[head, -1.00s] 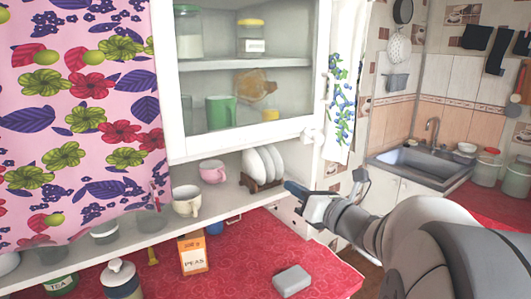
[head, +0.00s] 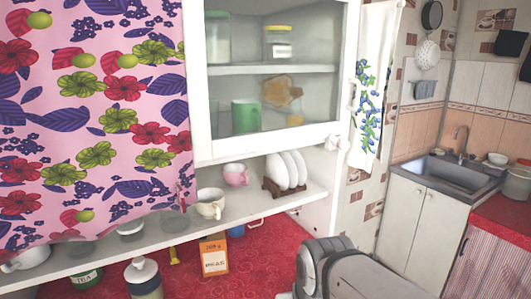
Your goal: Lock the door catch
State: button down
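The white wall cabinet has a glass-paned door (head: 330,60) that looks shut or nearly shut. A white handle (head: 352,93) shows at its right edge. A small white catch (head: 333,142) sits by the door's lower right corner; it is too small to tell which way it is turned. Only links of my arm show at the bottom centre-right, below and apart from the catch. My gripper is not visible.
Below the door, an open shelf (head: 265,207) holds cups and a plate rack (head: 284,186). A pink flowered curtain (head: 95,110) covers the left side. A peas box (head: 214,257) stands on the red counter (head: 275,240). A sink (head: 445,172) is at right.

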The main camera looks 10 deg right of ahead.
aim_at(344, 145)
jog(key=z, duration=0.95)
jog(key=k, duration=0.75)
jog(key=u, duration=0.25)
jog(key=i, duration=0.5)
jog(key=u, duration=0.05)
